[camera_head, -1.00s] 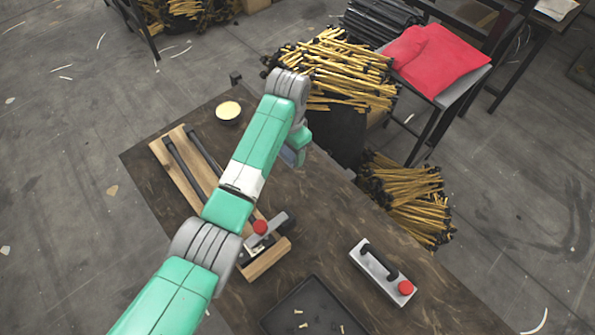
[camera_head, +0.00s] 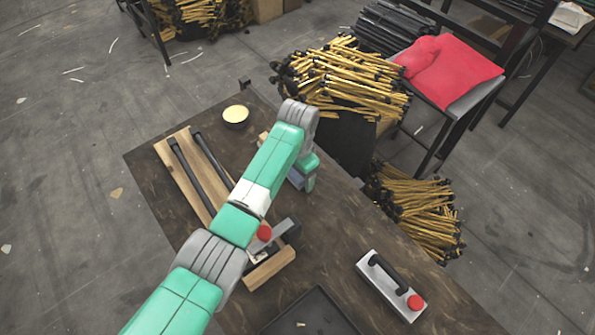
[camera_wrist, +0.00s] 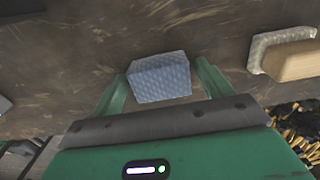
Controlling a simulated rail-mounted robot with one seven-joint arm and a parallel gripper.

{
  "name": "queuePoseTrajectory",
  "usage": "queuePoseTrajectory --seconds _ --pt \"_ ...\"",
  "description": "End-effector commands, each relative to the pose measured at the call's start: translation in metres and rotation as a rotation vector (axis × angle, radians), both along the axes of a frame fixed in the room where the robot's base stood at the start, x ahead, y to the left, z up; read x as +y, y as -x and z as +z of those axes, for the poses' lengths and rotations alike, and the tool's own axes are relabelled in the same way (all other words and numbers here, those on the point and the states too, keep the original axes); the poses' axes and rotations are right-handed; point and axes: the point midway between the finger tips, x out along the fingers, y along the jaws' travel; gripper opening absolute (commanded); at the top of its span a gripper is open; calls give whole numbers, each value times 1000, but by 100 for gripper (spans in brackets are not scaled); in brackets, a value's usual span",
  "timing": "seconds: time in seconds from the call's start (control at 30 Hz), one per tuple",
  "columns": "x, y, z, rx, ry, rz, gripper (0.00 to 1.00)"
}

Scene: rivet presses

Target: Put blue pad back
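The blue pad (camera_wrist: 162,78), a small textured block, sits between the two green fingers of my gripper (camera_wrist: 160,72) in the wrist view. It fills most of the space between the fingertips. A thin gap seems to show at its right side, so contact there is hard to judge. In the head view the pad (camera_head: 295,179) shows as a blue-grey patch beside my gripper (camera_head: 307,181), over the table's right part. My gripper looks shut on it. Whether the pad touches the table is unclear.
A wooden block with a pale textured face (camera_wrist: 270,47) lies close by.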

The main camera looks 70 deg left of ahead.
Motion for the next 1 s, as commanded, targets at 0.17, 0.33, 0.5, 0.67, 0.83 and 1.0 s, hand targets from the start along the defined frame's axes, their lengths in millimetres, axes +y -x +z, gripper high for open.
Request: queuePoseTrajectory --seconds 0.17,0.33,0.5,0.67,0.83,1.0 --pt "0 0 0 0 0 0 80" --pt "0 0 8 -1 -1 0 80" --pt "0 -1 50 -2 -1 -1 80" --pt "0 -2 90 -2 -1 -1 80" --pt "1 -2 116 0 0 -1 80" --pt "1 -2 124 0 -1 0 80"
